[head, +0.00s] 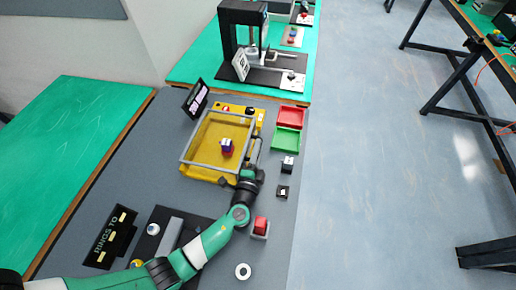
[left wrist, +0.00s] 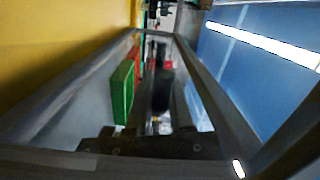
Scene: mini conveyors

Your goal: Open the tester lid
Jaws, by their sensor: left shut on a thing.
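The tester (head: 222,182) is a yellow box with a clear, grey-framed lid (head: 183,143) over its top. A small purple, red and white cube (head: 227,147) shows through the lid. My left gripper (head: 256,144) is at the right side of the lid and is shut at the lid's edge, likely on its handle, which the fingers mostly hide. In the left wrist view, yellow (left wrist: 50,35) fills the upper left. I cannot tell clearly whether the lid is flat or slightly raised. My right gripper is not in view.
A red tray (head: 290,116) and a green tray (head: 286,139) lie right of the tester. A dark sign (head: 196,99) stands behind its left corner. A red block (head: 261,225) and a white ring (head: 243,271) are near my left arm.

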